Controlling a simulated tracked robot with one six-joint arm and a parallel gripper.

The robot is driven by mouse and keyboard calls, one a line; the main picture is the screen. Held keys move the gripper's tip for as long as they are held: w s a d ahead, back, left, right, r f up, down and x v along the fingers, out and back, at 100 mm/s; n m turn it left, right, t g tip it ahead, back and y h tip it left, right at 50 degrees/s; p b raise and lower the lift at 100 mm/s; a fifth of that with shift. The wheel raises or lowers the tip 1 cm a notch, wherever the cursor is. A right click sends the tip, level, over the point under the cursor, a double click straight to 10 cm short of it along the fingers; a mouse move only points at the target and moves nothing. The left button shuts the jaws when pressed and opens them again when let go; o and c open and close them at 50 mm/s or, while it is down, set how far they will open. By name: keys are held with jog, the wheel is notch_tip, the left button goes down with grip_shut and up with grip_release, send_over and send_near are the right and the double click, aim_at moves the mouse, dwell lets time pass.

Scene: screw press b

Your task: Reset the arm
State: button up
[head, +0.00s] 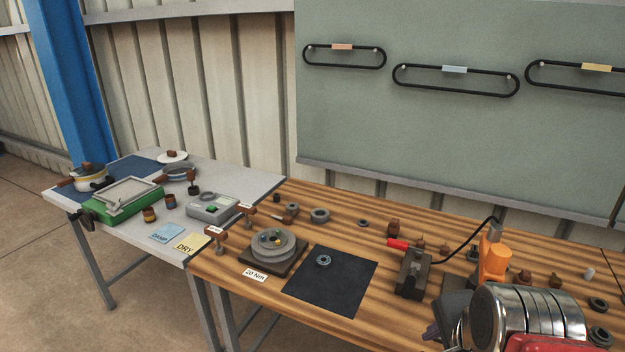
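A banded shiny metal cylinder with a red part, which looks like my own arm, fills the lower right corner of the head view. A dark pointed part at its left end may be my gripper (434,331). It is small and partly hidden, so I cannot tell whether its fingers are open or shut or hold anything. It appears over the front right of the wooden bench (340,316), right of the black mat (335,283).
A small ring (323,260) lies on the mat. A round grey fixture (274,246) stands left of it. A green-based frame (124,204) sits farther left.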

jog(key=shift+d, duration=0.1)
jog(key=a+n, duration=0.1)
jog(key=n, duration=0.4)
jog(key=s+a+n, duration=0.1)
jog(key=a+n, duration=0.1)
jog(key=n, duration=0.4)
jog(key=a+n, duration=0.1)
jog(key=n, duration=0.4)
jog(key=shift+s+a+r+n+y, duration=0.15)
jog(key=shift+a+r+n+y, duration=0.15)
jog(key=shift+r, duration=0.1)
jog(key=shift+c, duration=0.5)
dwell(0.5)
